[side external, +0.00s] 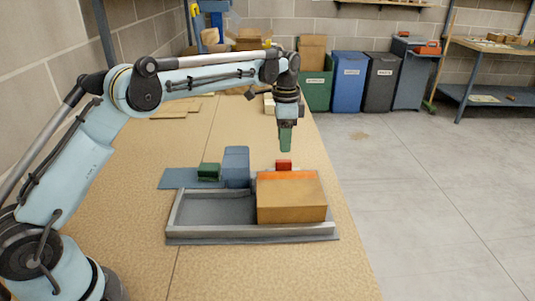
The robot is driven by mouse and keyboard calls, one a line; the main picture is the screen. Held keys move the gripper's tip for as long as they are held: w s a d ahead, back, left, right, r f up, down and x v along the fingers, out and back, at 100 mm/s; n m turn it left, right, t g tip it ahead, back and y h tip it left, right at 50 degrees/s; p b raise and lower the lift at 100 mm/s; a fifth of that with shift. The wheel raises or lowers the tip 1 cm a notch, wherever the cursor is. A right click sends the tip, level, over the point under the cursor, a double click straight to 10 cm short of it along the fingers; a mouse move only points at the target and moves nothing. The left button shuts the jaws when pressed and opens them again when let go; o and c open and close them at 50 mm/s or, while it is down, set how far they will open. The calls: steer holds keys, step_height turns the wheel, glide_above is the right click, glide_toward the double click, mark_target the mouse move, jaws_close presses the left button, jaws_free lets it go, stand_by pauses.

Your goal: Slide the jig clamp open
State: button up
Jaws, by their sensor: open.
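A grey jig frame (185,239) with low raised walls lies on the tan workbench. A brown block (291,208) with an orange band (287,175) along its back top edge fills the frame's right part. A small red block or knob (284,165) shows just behind it. A blue upright block (236,165) and a small green block (208,171) stand on a flat blue plate (170,179) behind the frame. I cannot tell which of these parts is the sliding clamp. My gripper (285,150) hangs pointing down, open and empty, above the red part and apart from it.
The left part of the frame's recess (215,209) is empty. The workbench (115,215) is clear to the left. Its right edge drops to the floor (420,190). Bins (348,85) and a second bench (470,94) stand far behind. Boxes lie at the far bench end.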

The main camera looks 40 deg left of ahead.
mark_target(283, 160)
steer(key=shift+r, duration=2.45)
steer(key=s+r+n+t, duration=0.4)
steer(key=s+r, duration=0.3)
steer(key=s, duration=0.5)
steer(key=s+f+n+t, duration=0.3)
steer(key=s+f+n, duration=0.2)
steer(key=s, duration=0.9)
step_height(283, 160, down, 3)
steer(key=shift+d+f, duration=0.1)
steer(key=shift+d, duration=0.25)
